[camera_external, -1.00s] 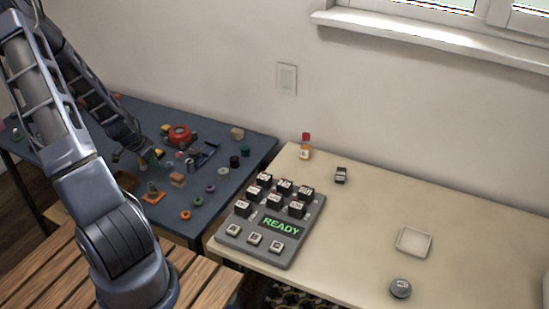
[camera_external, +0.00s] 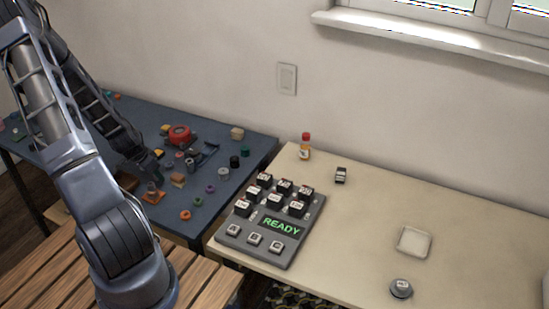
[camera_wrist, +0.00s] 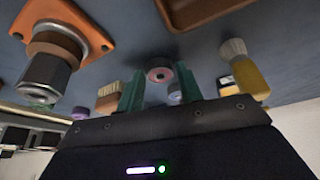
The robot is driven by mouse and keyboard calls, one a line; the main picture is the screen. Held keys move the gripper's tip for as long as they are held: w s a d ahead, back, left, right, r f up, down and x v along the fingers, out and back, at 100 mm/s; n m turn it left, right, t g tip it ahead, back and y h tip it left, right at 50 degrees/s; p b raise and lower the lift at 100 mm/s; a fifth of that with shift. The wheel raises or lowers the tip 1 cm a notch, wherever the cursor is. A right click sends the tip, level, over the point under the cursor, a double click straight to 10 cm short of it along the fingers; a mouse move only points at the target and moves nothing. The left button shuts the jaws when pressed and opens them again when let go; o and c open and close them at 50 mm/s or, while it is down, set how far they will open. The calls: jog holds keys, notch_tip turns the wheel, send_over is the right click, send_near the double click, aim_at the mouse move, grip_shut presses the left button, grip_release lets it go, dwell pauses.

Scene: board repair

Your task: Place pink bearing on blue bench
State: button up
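In the wrist view, the pink bearing (camera_wrist: 163,75), a small ring with a dark hole, shows between the green fingertips of my gripper (camera_wrist: 160,72). The fingers stand apart on either side of it. I cannot tell whether they touch it or whether it rests on the bench. The blue bench (camera_external: 232,148) stands at the left in the external view, and its surface also fills the upper part of the wrist view (camera_wrist: 225,22). In the external view, my gripper (camera_external: 155,176) is low over the front part of the bench, and the bearing cannot be made out there.
An orange flange (camera_external: 152,195) with a metal fitting is close to my gripper. A brush (camera_wrist: 243,60) and several small parts are around it. An orange ring (camera_external: 185,215) lies near the front edge. A keypad box (camera_external: 270,222) stands on the beige table (camera_external: 370,225) at right.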

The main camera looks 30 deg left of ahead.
jog(key=shift+o, duration=1.1)
jog(key=shift+r, duration=0.15)
jog(key=v, duration=1.2)
jog(key=d+r+n+g+y, duration=0.1)
jog(key=d+r+g+y, duration=0.15)
jog(key=d+r, duration=1.8)
jog(key=s+d+r+n+t+h, duration=0.1)
jog(key=s+d+r+n+t, duration=0.1)
jog(key=s+d+r, duration=1)
jog(key=shift+s+t, duration=0.45)
jog(key=shift+s, duration=0.5)
